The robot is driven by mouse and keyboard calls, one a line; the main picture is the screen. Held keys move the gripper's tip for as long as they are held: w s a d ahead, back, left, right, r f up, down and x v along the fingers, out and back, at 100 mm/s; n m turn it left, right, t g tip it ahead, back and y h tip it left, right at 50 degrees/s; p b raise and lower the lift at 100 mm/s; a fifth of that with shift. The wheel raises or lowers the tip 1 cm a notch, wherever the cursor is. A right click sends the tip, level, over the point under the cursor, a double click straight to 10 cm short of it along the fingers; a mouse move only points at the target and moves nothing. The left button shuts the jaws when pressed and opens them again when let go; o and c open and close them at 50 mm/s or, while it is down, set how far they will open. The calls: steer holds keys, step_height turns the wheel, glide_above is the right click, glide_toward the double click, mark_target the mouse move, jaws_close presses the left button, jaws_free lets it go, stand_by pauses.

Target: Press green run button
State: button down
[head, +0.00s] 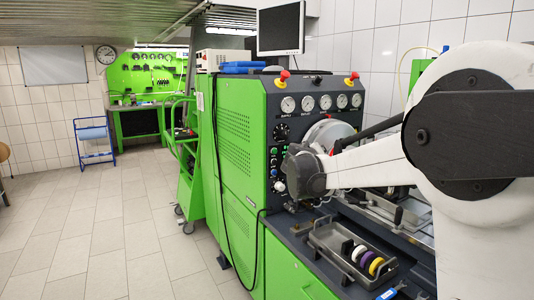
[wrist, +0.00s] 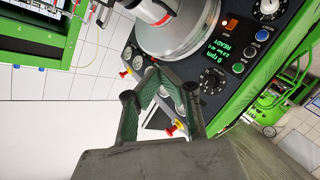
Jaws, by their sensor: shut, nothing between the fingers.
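The green button (wrist: 238,68) sits on the dark control panel, at the knob end of a row of small buttons beside a lit display (wrist: 222,47) reading "0 rpm" and "READY". In the head view the green button (head: 273,150) is a small spot below the black dial. My gripper (wrist: 153,76) is shut and empty, its fingertips together in front of the panel's gauges. It is to the left of the green button in the wrist view and apart from it. In the head view my wrist hides the fingertips.
Red-and-yellow emergency stops (head: 284,75) top the panel above several gauges (head: 307,103). A large silver round housing (wrist: 180,30) lies close to the buttons. A black dial (wrist: 213,80) and a white knob (head: 279,187) flank the buttons. A tray (head: 345,255) with rings is below.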

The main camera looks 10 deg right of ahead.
mark_target(274, 151)
steer(key=w+a+f+n+t, duration=0.2)
steer(key=w+f, duration=0.2)
steer(key=w, duration=0.4)
steer(key=w+a+f+n+t, duration=0.1)
steer(key=w+a+f, duration=0.2)
steer(key=w, duration=0.5)
steer(key=shift+w+a+f+n+t+y, duration=0.35)
steer(key=shift+w+f+n+t+y, duration=0.05)
steer(key=shift+f, duration=0.2)
steer(key=shift+w, duration=0.1)
steer(key=w+a+p, duration=0.1)
steer(key=w+a, duration=0.2)
steer(key=w, duration=0.5)
steer(key=shift+a+p, duration=0.25)
steer(key=shift+p, duration=0.1)
steer(key=shift+w, duration=0.1)
steer(key=shift+w+a, duration=0.15)
steer(key=shift+w, duration=0.1)
